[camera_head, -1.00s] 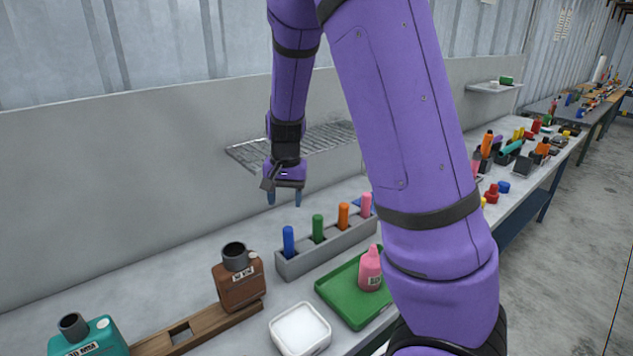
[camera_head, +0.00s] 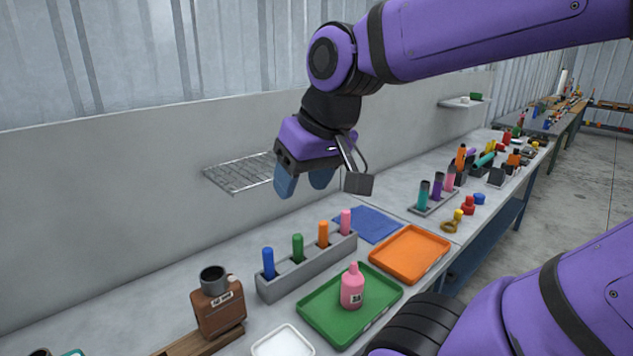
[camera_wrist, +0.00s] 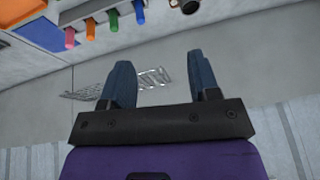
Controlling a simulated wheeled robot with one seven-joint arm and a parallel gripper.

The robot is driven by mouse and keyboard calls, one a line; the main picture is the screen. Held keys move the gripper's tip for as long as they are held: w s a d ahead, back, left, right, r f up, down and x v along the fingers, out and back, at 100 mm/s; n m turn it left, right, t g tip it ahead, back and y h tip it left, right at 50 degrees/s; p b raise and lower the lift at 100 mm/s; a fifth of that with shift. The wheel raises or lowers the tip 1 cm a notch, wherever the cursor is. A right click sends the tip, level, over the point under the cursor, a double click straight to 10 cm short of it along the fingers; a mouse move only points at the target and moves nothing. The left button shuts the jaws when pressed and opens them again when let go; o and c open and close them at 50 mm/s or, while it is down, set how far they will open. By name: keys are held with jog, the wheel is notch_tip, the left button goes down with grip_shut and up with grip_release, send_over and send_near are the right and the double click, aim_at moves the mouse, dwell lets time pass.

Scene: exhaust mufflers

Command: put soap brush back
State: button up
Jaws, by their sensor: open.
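No thing is plainly marked as the soap brush, and I cannot tell which it is. A grey holder (camera_head: 303,282) stands on the bench with upright handles in its slots: blue (camera_head: 268,263), green (camera_head: 298,247), orange (camera_head: 323,234) and pink (camera_head: 346,222). These handles also show at the top left of the wrist view, the blue one (camera_wrist: 139,12) rightmost. My gripper (camera_head: 303,186) is open and empty, in the air above and behind the holder. Its two blue fingers stand apart in the wrist view (camera_wrist: 163,78).
A pink bottle (camera_head: 352,288) stands on a green tray (camera_head: 320,312). An empty orange tray (camera_head: 409,253) and blue cloth (camera_head: 367,224) lie to the right. A brown canister (camera_head: 219,308) stands left. A wire shelf (camera_head: 238,174) juts from the wall near my gripper.

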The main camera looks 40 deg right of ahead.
jog(key=shift+s+a+r+n+t+h, duration=0.1)
jog(key=shift+s+r+n+t+h, duration=0.1)
jog(key=shift+s, duration=0.7)
jog(key=shift+s+a+r+n+t+h, duration=0.1)
jog(key=shift+s+n+h, duration=0.1)
jog(key=shift+s, duration=0.65)
dwell(2.7)
